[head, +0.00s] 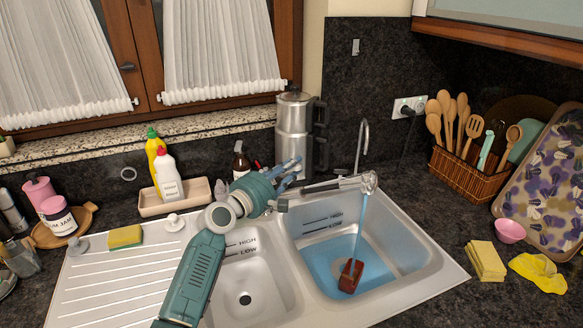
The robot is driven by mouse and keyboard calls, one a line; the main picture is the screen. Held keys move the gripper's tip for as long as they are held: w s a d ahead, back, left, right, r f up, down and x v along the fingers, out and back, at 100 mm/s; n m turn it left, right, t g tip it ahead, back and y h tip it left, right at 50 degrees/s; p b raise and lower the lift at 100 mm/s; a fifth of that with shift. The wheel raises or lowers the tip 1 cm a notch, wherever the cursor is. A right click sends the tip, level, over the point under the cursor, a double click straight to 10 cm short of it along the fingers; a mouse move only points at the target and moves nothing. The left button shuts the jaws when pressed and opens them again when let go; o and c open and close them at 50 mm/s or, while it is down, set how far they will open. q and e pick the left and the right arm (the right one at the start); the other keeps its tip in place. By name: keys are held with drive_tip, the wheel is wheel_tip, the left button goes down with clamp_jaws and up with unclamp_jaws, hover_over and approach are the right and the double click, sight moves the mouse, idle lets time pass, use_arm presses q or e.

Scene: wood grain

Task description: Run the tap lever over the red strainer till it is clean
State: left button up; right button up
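The red strainer (350,276) sits in the right basin (421,257), which holds blue water. A blue stream from the tap head (368,181) falls down to the strainer. The tap's metal body and lever (322,187) lie along the sink's back edge, pointing left from the head. My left gripper (291,168) is at the back of the sink, just left of the lever end. Its fingers are small and overlap, so I cannot tell their opening or whether they touch the lever. My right gripper is not in view.
A metal kettle pot (294,125) stands close behind my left gripper. A thin curved tap (362,142) rises behind the sink. Bottles (168,175) stand in a tray on the left. A utensil basket (466,173), pink bowl (510,231) and yellow sponges (485,261) are on the right.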

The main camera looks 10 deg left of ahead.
use_arm(q)
drive_tip(key=shift+s+a, duration=0.1)
drive_tip(key=v, duration=1.1)
drive_tip(key=shift+s, duration=0.4)
drive_tip(key=shift+a, duration=0.1)
